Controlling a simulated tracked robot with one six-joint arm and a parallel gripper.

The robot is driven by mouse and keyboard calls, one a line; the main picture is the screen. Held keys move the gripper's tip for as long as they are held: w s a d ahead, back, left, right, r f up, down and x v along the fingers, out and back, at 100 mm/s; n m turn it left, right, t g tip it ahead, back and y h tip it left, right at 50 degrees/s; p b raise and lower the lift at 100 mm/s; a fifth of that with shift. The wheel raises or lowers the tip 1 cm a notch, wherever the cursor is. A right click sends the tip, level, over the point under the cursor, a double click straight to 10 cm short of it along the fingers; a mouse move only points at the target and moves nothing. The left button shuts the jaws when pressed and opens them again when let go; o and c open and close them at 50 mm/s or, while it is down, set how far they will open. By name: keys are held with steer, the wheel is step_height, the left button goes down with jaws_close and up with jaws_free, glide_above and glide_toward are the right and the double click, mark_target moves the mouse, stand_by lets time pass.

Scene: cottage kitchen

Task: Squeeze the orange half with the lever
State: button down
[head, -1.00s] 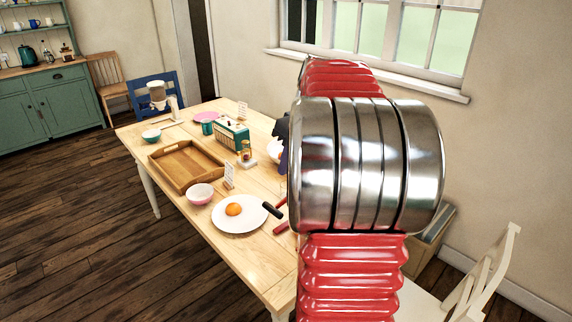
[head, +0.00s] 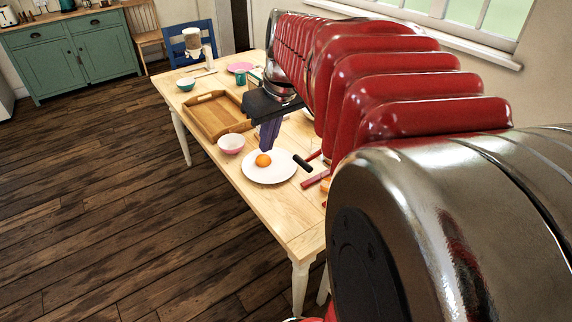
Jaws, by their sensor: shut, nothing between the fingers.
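An orange fruit piece (head: 263,160) lies on a white plate (head: 283,178) near the table's front edge; whether it is whole or half I cannot tell. A black lever grip (head: 302,163) juts out right of the plate. Red bars (head: 314,180) lie beside it, with an orange-coloured patch (head: 327,184) partly hidden behind my arm. The rest of the squeezer is hidden. My gripper (head: 266,149) has dark purple fingers pointing down, shut and empty. In the picture its tips are just above the orange piece; whether they touch it is unclear.
A pink-white bowl (head: 231,143) and a wooden tray (head: 213,115) stand left of my gripper. A teal bowl (head: 186,84) and a pink plate (head: 240,67) are farther back. My red arm covers the table's right side. The table's front left corner is clear.

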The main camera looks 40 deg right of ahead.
steer(key=s+a+f+t, duration=0.1)
steer(key=s+a+f, duration=0.2)
steer(key=s+a, duration=0.3)
steer(key=s+a+f+t, duration=0.1)
steer(key=s+a, duration=0.4)
steer(key=a, duration=0.7)
steer(key=shift+s+a+f+n, duration=0.3)
steer(key=shift+s+f, duration=0.1)
steer(key=shift+f, duration=0.5)
steer(key=shift+a, duration=0.1)
